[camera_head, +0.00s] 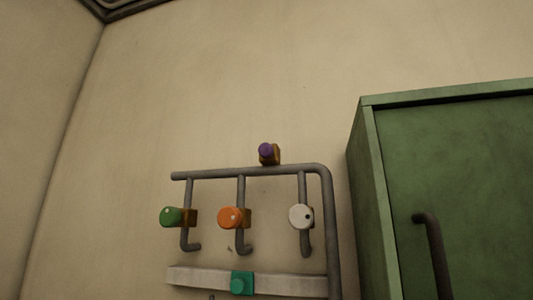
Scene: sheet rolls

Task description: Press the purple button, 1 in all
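The purple button (265,150) is a small round cap on a brown base. It sits at the top of a grey pipe rack (220,172), just above the rack's upper bar, against the beige wall. Neither of my grippers shows in the head view.
Below hang a green button (171,217), an orange button (231,217) and a white button (300,216) on the rack's pipes. A teal button (240,284) is on a pale bar (290,282). A green cabinet (475,180) with a dark handle (431,250) stands at the right.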

